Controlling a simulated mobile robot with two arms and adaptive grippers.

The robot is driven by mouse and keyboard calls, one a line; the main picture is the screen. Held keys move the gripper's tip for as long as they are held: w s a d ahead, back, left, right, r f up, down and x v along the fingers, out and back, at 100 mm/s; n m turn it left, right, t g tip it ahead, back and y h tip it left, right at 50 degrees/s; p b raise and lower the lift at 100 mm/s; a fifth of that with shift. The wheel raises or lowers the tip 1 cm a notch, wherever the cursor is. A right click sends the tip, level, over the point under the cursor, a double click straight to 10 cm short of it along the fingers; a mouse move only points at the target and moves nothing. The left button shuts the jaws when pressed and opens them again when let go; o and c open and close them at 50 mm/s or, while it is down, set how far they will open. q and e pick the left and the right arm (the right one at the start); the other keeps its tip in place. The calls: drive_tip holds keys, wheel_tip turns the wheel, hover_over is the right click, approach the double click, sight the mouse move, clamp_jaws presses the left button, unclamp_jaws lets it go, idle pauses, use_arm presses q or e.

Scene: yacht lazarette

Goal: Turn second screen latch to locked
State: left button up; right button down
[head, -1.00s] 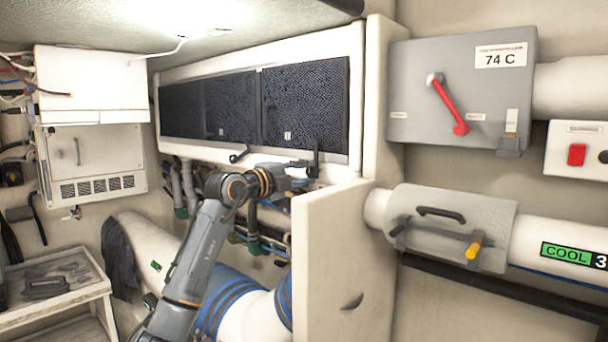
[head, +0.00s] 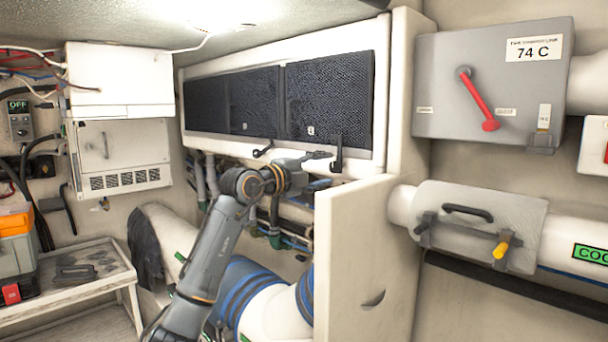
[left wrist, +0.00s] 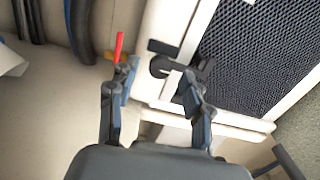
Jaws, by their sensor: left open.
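A white-framed panel with dark mesh screens (head: 330,98) is on the back wall. Below it are two black latches. The left latch (head: 263,149) lies slanted; the right latch (head: 337,156) stands upright at the frame's lower edge. My left gripper (head: 318,155) is just left of the right latch, seen small and partly edge-on. In the left wrist view, my left gripper (left wrist: 160,78) is open, with a black hooked latch part (left wrist: 161,66) showing between and beyond its fingertips. I cannot tell whether it touches. My right gripper is not in view.
A white partition (head: 355,250) stands right of my arm. Pipes and hoses (head: 275,225) run under the screens. A grey box with a red lever (head: 478,98) is on the right wall. A bench (head: 85,285) is at the left.

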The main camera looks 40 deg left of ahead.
use_arm(q)
drive_tip(key=s, duration=1)
drive_tip(key=shift+a, duration=0.4)
